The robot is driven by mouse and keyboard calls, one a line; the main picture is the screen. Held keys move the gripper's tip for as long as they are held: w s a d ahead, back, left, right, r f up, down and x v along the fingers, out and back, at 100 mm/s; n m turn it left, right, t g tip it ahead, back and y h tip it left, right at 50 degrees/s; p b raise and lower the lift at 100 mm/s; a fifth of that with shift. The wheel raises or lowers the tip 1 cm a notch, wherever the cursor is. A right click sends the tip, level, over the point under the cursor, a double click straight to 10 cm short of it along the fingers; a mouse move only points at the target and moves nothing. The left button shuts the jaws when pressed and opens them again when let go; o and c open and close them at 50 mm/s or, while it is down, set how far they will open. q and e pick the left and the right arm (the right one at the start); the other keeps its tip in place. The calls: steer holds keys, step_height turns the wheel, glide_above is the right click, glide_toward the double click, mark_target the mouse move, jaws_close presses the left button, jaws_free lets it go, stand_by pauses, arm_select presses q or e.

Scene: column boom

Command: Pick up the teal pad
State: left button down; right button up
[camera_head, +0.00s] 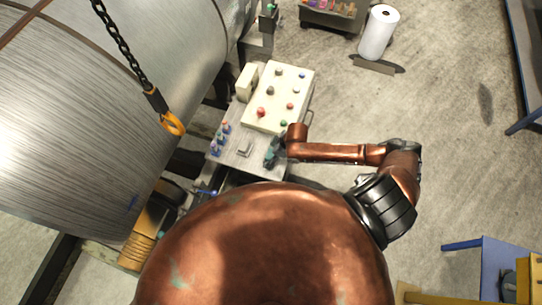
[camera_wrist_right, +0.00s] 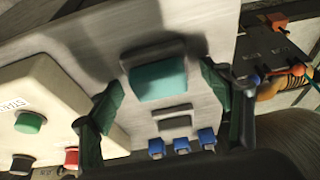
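The teal pad (camera_wrist_right: 160,80) shows in the right wrist view, a teal face in a dark grey block on a metal panel. In the head view I cannot make it out; my right gripper seems to cover it. My right gripper (camera_head: 271,153) hangs over the front right part of the console shelf. In the wrist view, my right gripper (camera_wrist_right: 161,84) is open, with its two dark green fingers apart on either side of the pad. No finger visibly touches the pad. My left gripper is not in view.
A cream button box (camera_head: 279,96) stands close behind the right gripper. A small grey bracket (camera_head: 243,150) and several blue-based parts (camera_head: 216,148) lie left of it. A chain hook (camera_head: 173,124) hangs beside a large metal roll (camera_head: 75,120).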

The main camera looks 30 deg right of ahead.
mark_target(269, 153)
steer(key=c, duration=1.1)
steer(key=shift+r, duration=0.55)
step_height(269, 153, up, 2)
steer(key=shift+s+d+r, duration=0.1)
steer(key=shift+s+r, duration=0.05)
steer(key=shift+r, duration=0.05)
steer(key=shift+s+d+r+b, duration=0.35)
steer(key=shift+s+d+r, duration=0.55)
steer(key=shift+s+r, duration=0.95)
steer(key=shift+s+d+r+b, duration=0.4)
steer(key=shift+s+d+r, duration=0.7)
steer(key=shift+s, duration=1.25)
steer(key=shift+s+d+r+b, duration=0.35)
steer(key=shift+s+d+r, duration=0.3)
steer(key=shift+s+r, duration=1.3)
steer(key=shift+s+f, duration=0.1)
steer(key=shift+f, duration=0.05)
